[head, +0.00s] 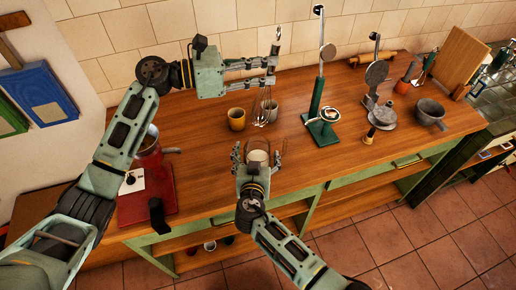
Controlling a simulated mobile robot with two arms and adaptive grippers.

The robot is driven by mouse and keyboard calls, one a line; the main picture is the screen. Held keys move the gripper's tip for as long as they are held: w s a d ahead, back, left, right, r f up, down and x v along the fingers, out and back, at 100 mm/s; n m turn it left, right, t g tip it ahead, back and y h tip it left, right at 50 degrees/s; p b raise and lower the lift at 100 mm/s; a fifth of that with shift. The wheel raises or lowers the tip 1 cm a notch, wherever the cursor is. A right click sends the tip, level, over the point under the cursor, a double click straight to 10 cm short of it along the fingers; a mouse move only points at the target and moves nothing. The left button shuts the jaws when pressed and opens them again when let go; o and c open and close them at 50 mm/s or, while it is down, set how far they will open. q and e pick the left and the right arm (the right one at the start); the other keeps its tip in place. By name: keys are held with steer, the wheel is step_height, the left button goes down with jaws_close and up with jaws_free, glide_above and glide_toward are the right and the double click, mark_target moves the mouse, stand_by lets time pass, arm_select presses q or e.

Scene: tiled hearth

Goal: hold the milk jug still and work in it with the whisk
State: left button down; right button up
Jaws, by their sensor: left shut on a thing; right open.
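My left gripper (273,66) is shut on the whisk (262,104), holding it upright with its wire loops down. The loops overlap the view of a grey cup (272,115); I cannot tell whether they touch it.
A yellow mug (237,119) stands left of the grey cup. A green stand (317,122) with a ring rises to the right. Further right are a grey iron press (383,116) and a grey pot (430,112). A red tray (132,208) lies left.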

mark_target(259, 144)
steer(key=shift+x, duration=2)
steer(key=c, duration=1.8)
arm_select(q)
steer(key=shift+s+a+f+m+g, duration=0.15)
steer(key=shift+a+f+g, duration=0.1)
steer(key=shift+f, duration=0.15)
steer(key=shift+s+a+f+m+g, duration=0.1)
steer(key=shift+s+f+m+g, duration=0.05)
steer(key=shift+f+g, duration=0.15)
